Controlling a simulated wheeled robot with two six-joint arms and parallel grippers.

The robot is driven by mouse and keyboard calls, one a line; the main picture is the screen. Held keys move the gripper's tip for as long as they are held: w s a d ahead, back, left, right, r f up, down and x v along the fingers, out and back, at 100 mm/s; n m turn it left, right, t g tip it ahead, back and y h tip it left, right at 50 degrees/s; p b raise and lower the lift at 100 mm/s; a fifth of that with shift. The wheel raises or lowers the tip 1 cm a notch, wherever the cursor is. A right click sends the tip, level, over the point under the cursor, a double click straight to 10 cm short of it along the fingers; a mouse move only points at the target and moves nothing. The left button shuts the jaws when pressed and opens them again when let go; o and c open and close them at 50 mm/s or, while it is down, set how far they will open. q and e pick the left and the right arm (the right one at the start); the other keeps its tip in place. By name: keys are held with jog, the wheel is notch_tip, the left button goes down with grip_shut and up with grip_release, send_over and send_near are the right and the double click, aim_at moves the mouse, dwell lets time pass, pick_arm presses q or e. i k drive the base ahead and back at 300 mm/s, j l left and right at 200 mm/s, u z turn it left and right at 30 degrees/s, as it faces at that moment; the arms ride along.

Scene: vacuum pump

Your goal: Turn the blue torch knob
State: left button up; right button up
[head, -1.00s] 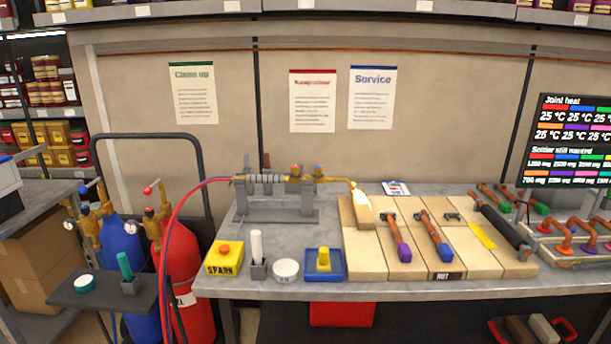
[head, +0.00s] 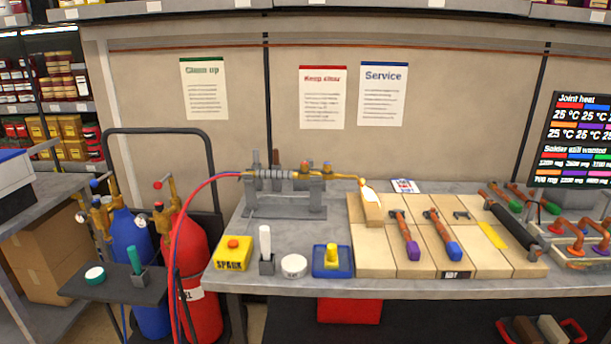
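The brass torch (head: 343,176) lies level in a grey stand (head: 284,208) on the workbench, its nozzle pointing right. A pale flame-like shape (head: 368,192) shows at its tip, over a light block. Two small knobs stand up on the torch body; the blue torch knob (head: 327,164) appears to be the one nearer the nozzle, with a red one (head: 302,166) to its left. They are too small to tell how far either is turned. Neither of my grippers is in view, and nothing touches the torch knobs.
Red and blue hoses (head: 187,205) run from the torch's left end down past the red cylinder (head: 200,265) and blue cylinder (head: 140,250). A yellow SPARK box (head: 232,256), white cup (head: 293,266) and blue tray (head: 332,272) line the bench front. Firebricks (head: 375,260) lie right of these.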

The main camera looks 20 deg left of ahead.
aim_at(327, 165)
jog(key=i+l, duration=0.1)
jog(key=i, duration=0.65)
jog(key=i+l, duration=0.1)
jog(key=i, duration=0.6)
